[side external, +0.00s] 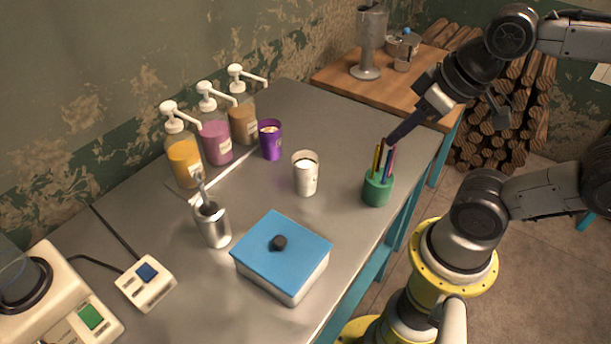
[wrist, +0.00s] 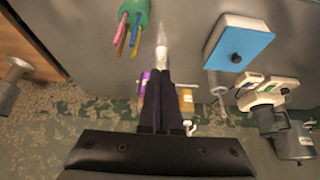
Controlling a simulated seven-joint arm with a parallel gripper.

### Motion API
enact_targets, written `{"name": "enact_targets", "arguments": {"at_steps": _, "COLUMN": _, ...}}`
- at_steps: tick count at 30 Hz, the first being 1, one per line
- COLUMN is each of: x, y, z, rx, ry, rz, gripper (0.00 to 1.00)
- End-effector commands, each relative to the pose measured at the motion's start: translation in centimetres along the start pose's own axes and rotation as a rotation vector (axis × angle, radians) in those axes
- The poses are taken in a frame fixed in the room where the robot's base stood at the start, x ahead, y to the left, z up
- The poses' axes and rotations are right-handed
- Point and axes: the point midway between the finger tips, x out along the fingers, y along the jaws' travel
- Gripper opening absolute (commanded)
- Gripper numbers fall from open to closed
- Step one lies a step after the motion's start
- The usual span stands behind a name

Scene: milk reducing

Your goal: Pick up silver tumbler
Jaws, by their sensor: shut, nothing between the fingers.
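A silver tumbler (side external: 212,227) stands upright on the grey table in the side external view, left of the blue-lidded box, with a dark-headed utensil and a silver handle sticking out. It also shows small in the wrist view (wrist: 217,85), right of my fingers. My gripper (side external: 391,140) is shut and empty, its dark fingers pointing down-left above the green pen holder, well right of the tumbler. In the wrist view the shut fingers (wrist: 161,74) reach up from the bottom.
The green holder (side external: 377,190) with pens stands just below my fingertips. A white cup (side external: 306,175), a purple cup (side external: 271,140) and the blue-lidded box (side external: 281,262) surround the table's middle. Pump bottles (side external: 183,158) line the wall side. A white device (side external: 146,284) lies front left.

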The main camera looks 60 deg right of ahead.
Motion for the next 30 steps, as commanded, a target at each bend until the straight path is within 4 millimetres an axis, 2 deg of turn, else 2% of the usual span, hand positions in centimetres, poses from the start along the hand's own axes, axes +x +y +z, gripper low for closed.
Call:
{"name": "enact_targets", "arguments": {"at_steps": 1, "x": 0.0, "y": 0.0, "z": 0.0, "rx": 0.0, "ry": 0.0, "rz": 0.0, "gripper": 0.07}}
{"name": "enact_targets", "arguments": {"at_steps": 2, "x": 0.0, "y": 0.0, "z": 0.0, "rx": 0.0, "ry": 0.0, "rz": 0.0, "gripper": 0.13}}
{"name": "enact_targets", "arguments": {"at_steps": 16, "x": 0.0, "y": 0.0, "z": 0.0, "rx": 0.0, "ry": 0.0, "rz": 0.0, "gripper": 0.97}}
{"name": "enact_targets", "arguments": {"at_steps": 17, "x": 0.0, "y": 0.0, "z": 0.0, "rx": 0.0, "ry": 0.0, "rz": 0.0, "gripper": 1.0}}
{"name": "enact_targets", "arguments": {"at_steps": 25, "x": 0.3, "y": -0.4, "z": -0.3, "rx": -0.006, "ry": 0.002, "rz": -0.018, "gripper": 1.0}}
{"name": "enact_targets", "arguments": {"at_steps": 28, "x": 1.4, "y": -2.0, "z": -1.7, "rx": -0.023, "ry": 0.018, "rz": -0.083, "gripper": 1.0}}
{"name": "enact_targets", "arguments": {"at_steps": 30, "x": 2.6, "y": -3.6, "z": -3.5, "rx": -0.034, "ry": 0.046, "rz": -0.152, "gripper": 1.0}}
